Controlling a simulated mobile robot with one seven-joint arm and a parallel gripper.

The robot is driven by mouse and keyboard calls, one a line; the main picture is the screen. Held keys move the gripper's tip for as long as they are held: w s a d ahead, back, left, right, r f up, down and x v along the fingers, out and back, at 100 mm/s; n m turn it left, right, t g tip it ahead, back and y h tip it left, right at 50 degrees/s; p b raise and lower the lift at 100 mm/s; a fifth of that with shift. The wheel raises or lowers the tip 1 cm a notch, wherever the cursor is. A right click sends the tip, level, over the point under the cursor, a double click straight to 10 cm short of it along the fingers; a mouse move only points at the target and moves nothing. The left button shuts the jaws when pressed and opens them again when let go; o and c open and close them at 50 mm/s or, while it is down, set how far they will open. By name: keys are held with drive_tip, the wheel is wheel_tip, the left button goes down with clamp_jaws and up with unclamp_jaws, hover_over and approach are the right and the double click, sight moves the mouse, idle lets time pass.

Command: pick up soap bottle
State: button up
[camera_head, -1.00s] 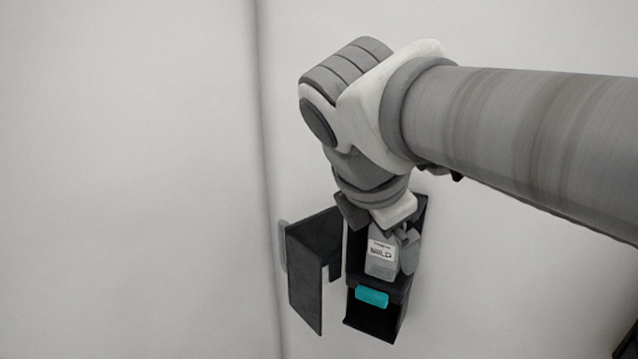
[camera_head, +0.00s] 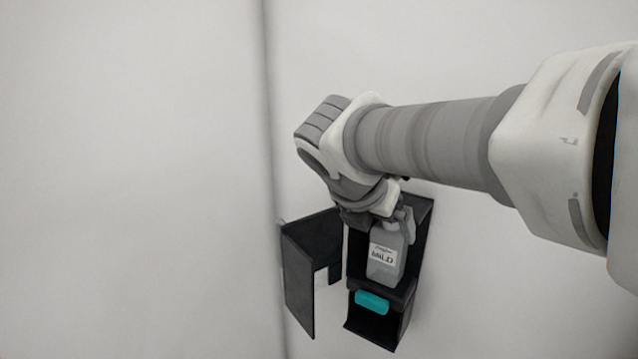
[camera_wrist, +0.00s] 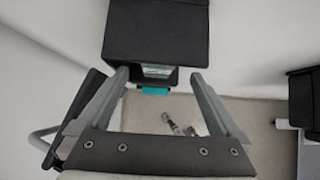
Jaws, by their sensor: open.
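The soap bottle (camera_head: 386,262), grey with a white label reading "MILD", stands upright in the upper part of an open black wall dispenser (camera_head: 422,238). My gripper (camera_head: 388,220) is at the bottle's upper part in the head view, with one finger showing at its right side and the other hidden. In the wrist view my open gripper (camera_wrist: 158,77) has its fingers apart, with a pale patch, perhaps the bottle, at the black box's edge between their tips. I cannot tell whether a finger touches the bottle.
The dispenser's black cover (camera_head: 312,275) hangs open at the left. A wall corner runs close left of the cover. The wrist view shows small metal fittings (camera_wrist: 178,125) below.

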sight(385, 235)
drive_tip(key=x, duration=0.7)
drive_tip(key=shift+w+f, duration=0.2)
drive_tip(key=shift+w, duration=0.05)
drive_tip(key=shift+c, duration=0.2)
clamp_jaws()
